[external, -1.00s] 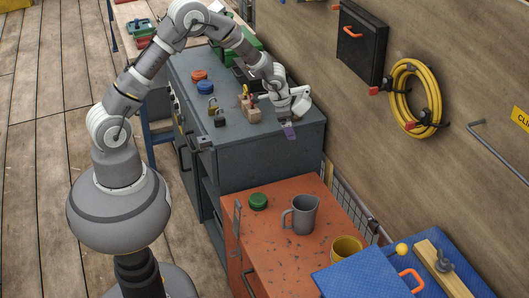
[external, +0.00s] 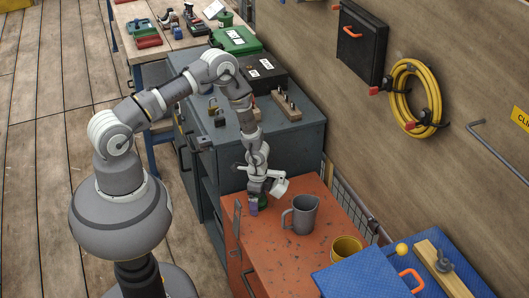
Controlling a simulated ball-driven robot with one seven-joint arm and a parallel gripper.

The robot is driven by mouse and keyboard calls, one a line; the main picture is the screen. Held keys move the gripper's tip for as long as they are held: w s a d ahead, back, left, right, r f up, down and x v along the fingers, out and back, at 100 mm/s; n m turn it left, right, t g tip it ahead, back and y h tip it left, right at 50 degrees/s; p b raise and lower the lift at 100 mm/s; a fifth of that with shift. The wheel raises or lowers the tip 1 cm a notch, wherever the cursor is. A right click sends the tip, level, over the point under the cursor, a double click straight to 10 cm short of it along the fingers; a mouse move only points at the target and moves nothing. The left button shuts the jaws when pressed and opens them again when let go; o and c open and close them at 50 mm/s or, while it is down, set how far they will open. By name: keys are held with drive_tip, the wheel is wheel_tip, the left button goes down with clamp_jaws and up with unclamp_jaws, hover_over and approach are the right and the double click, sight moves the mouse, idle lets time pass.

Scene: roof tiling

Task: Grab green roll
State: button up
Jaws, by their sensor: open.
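The green roll (external: 265,203) sits on the orange cabinet top (external: 275,250), near its back left. It is mostly hidden by my gripper, with only a small green part showing. My gripper (external: 256,207) points down right over the roll, with a purple finger piece at its left side. The jaws are open. I cannot tell from this view whether the fingers are around the roll or just above or in front of it.
A grey jug (external: 301,215) stands close to the right of my gripper. A yellow cup (external: 346,249) and a blue case (external: 362,276) are further right. The taller grey cabinet (external: 290,145) stands just behind, holding padlocks (external: 218,117) and a wooden peg block (external: 287,104).

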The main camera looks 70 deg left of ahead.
drive_tip(key=shift+r, duration=0.1)
drive_tip(key=shift+c, duration=0.5)
drive_tip(key=c, duration=1.1)
